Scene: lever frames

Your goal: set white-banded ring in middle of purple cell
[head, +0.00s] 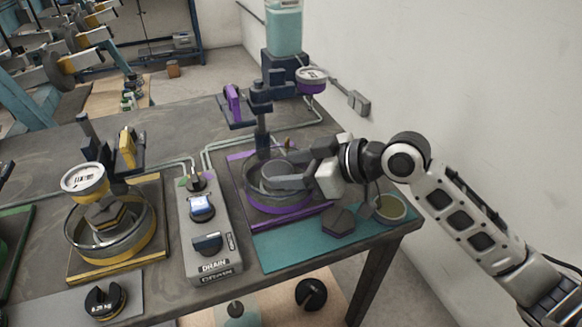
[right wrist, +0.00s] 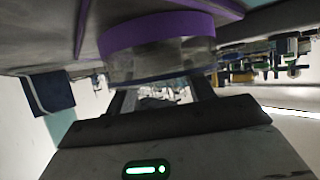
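The purple cell (head: 278,208) is a round basin with a purple band on the right part of the table. A grey ring-shaped rim (head: 250,180) shows inside it, partly hidden by my right gripper (head: 275,174). I cannot make out a white band on it. In the right wrist view, the purple band (right wrist: 160,32) and a shiny grey wall (right wrist: 165,64) lie just beyond the fingers. My right gripper (right wrist: 163,95) has its fingers apart, with a gap visible between them; no held thing is clear. My left gripper is not in view.
A yellow cell (head: 118,254) with a dark hexagonal block (head: 105,214) stands at left. A drain control box (head: 207,240) stands between the cells. A dark hexagonal piece (head: 339,221) and a round cup (head: 390,208) sit on the teal mat (head: 290,248). A dark post rises behind the purple cell.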

